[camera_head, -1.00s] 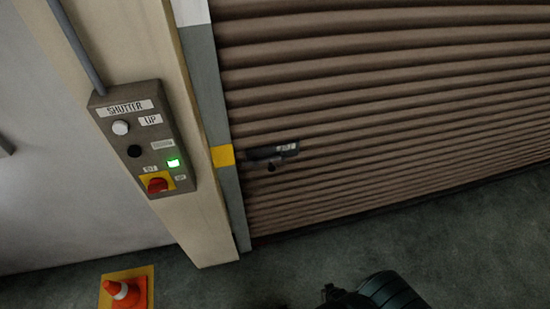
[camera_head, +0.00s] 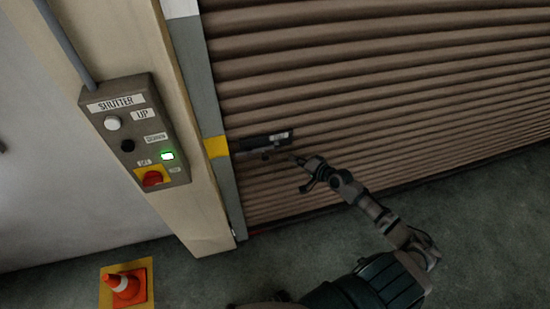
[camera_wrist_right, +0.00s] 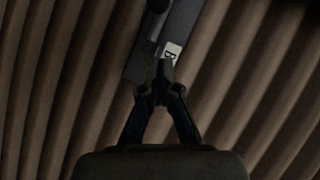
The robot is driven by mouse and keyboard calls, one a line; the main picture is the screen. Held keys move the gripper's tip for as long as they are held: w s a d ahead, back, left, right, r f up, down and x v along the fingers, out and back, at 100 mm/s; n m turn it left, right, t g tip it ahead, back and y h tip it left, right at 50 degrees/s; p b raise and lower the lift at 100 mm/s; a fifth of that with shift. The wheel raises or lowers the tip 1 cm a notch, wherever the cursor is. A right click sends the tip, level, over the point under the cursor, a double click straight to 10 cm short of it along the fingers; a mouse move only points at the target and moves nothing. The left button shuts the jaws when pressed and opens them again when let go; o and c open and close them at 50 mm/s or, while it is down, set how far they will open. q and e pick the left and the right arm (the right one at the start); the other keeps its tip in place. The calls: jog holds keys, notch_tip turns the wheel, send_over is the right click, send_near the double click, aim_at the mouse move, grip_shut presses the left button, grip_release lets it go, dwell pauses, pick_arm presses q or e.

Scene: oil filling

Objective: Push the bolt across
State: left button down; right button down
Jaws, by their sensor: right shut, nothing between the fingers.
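The bolt (camera_head: 262,143) is a dark, flat assembly on the brown ribbed shutter, just right of the yellow patch on the grey door post. It also shows in the right wrist view (camera_wrist_right: 178,28), with a small white label. My right gripper (camera_head: 298,162) is shut and empty, with its fingertips close to the right end of the bolt, slightly below it. In the right wrist view the fingertips (camera_wrist_right: 160,68) overlap the bolt's near end; I cannot tell whether they touch it. My left gripper is not in view.
A control box (camera_head: 135,130) labelled SHUTTER, with a lit green lamp and a red knob, hangs on the beige pillar (camera_head: 205,225). The grey floor (camera_head: 480,240) at right is clear.

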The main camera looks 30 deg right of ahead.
jog(key=w+a+f+p, duration=0.1)
jog(key=w+a+f, duration=0.2)
jog(key=w+a, duration=0.2)
jog(key=shift+w+f, duration=0.35)
jog(key=shift+w, duration=0.55)
